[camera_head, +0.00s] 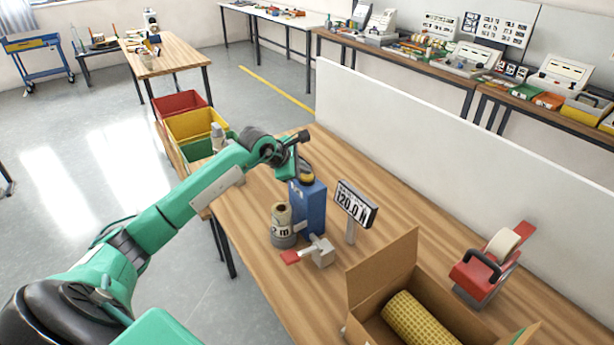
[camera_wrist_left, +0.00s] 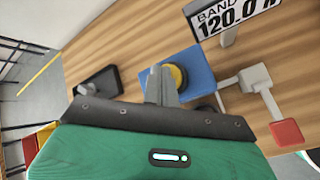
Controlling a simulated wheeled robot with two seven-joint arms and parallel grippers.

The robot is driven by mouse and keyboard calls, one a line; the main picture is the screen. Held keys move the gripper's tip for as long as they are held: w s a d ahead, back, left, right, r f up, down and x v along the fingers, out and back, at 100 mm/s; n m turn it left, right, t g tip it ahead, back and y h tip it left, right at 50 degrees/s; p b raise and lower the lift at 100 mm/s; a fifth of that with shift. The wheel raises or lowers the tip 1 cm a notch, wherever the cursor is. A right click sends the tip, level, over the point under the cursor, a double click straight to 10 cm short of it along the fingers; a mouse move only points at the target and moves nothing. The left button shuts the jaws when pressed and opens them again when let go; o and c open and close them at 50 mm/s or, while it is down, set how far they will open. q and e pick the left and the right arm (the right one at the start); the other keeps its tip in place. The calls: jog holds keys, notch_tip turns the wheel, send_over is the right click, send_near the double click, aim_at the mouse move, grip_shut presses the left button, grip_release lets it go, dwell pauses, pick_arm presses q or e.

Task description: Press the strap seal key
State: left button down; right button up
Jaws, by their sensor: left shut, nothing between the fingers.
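A blue box-shaped device (camera_head: 309,208) stands upright on the wooden table. A round yellow-and-black key (camera_head: 305,178) sits on its top. In the left wrist view the blue top (camera_wrist_left: 201,67) and the yellow key (camera_wrist_left: 179,75) show close to my fingers. My left gripper (camera_head: 300,168) is shut and empty, pointing down at the device's top. In the left wrist view its fingertips (camera_wrist_left: 157,78) overlap the left part of the blue top, right beside the key. I cannot tell whether they touch it. My right gripper is not in view.
A display reading 120.0 N (camera_head: 355,204) stands right of the device. A grey cylinder (camera_head: 283,228) and a grey block with a red paddle (camera_head: 291,257) stand in front. An open carton (camera_head: 384,262) holds a yellow mesh roll (camera_head: 420,322); a red tape dispenser (camera_head: 475,276) is at right.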

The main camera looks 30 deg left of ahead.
aim_at(304, 177)
pick_arm(q)
jog(key=shift+f+b, duration=0.35)
jog(key=shift+f, duration=0.05)
dwell(0.5)
jog(key=shift+r+p, duration=0.3)
jog(key=shift+r, duration=0.7)
jog(key=shift+r, duration=0.1)
jog(key=shift+r+p, duration=0.9)
jog(key=shift+r, duration=1.5)
